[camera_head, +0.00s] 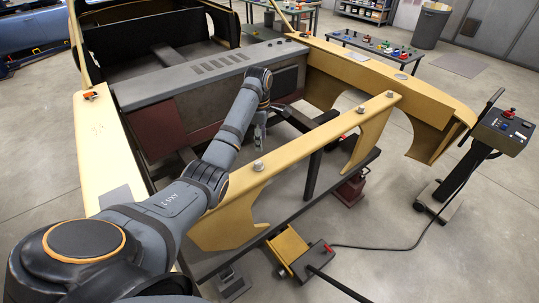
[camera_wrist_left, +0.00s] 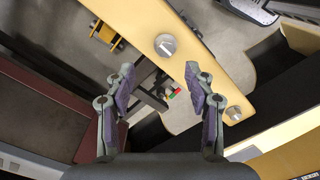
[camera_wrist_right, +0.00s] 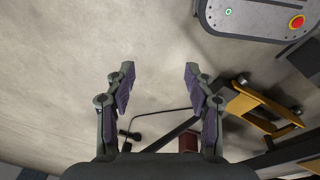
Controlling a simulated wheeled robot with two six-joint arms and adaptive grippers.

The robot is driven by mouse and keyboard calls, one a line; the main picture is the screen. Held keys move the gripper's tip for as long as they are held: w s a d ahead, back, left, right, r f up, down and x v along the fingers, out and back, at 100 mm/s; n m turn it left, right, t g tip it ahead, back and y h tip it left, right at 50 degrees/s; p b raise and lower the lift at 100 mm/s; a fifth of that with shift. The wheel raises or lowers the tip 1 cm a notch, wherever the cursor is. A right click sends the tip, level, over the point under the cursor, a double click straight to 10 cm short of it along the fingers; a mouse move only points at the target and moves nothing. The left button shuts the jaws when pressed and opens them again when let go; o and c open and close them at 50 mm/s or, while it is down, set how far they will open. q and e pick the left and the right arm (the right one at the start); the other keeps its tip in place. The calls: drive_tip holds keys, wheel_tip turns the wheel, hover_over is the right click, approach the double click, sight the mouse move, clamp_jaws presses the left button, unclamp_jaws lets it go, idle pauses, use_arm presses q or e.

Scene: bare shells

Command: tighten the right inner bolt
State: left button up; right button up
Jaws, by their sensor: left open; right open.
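In the head view, a grey bolt (camera_head: 258,166) stands on the yellow front beam (camera_head: 300,145) left of its middle. Another bolt (camera_head: 390,94) is near the beam's right end, and a smaller one (camera_head: 361,110) lies between them. My left gripper (camera_head: 260,140) points down behind the beam. In the left wrist view its fingers (camera_wrist_left: 160,72) are open and empty; one bolt (camera_wrist_left: 165,45) shows just beyond them and another (camera_wrist_left: 233,112) to their right. I cannot tell which these are. My right gripper (camera_wrist_right: 158,72) is open and empty above bare floor.
A control stand (camera_head: 505,130) with a red button stands at the right, its cable along the floor. A yellow jack-like device (camera_head: 287,245) sits in front of the beam. The yellow right fender (camera_head: 380,75) and grey firewall (camera_head: 215,80) border the bay. The floor at lower right is clear.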

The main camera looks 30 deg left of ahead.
sight(258, 163)
use_arm(q)
drive_tip(key=s+f+p, duration=0.1)
drive_tip(key=s+a+f, duration=0.1)
drive_tip(key=f, duration=0.1)
drive_tip(key=shift+s+p, duration=0.4)
drive_tip(key=f, duration=0.1)
drive_tip(key=w+f, duration=0.1)
drive_tip(key=f+p, duration=0.1)
drive_tip(key=shift+w+d+f, duration=0.15)
drive_tip(key=shift+d+f, duration=0.25)
drive_tip(key=f, duration=0.2)
drive_tip(key=shift+w+f, duration=0.25)
drive_tip(key=shift+f, duration=0.1)
drive_tip(key=shift+s+a+f, duration=0.15)
drive_tip(key=shift+f, duration=0.1)
drive_tip(key=shift+s+a, duration=0.1)
drive_tip(key=shift+c, duration=0.8)
drive_tip(key=c, duration=1)
clamp_jaws()
use_arm(e)
drive_tip(key=s+a+r, duration=0.2)
drive_tip(key=s+r, duration=0.1)
drive_tip(key=shift+s, duration=0.15)
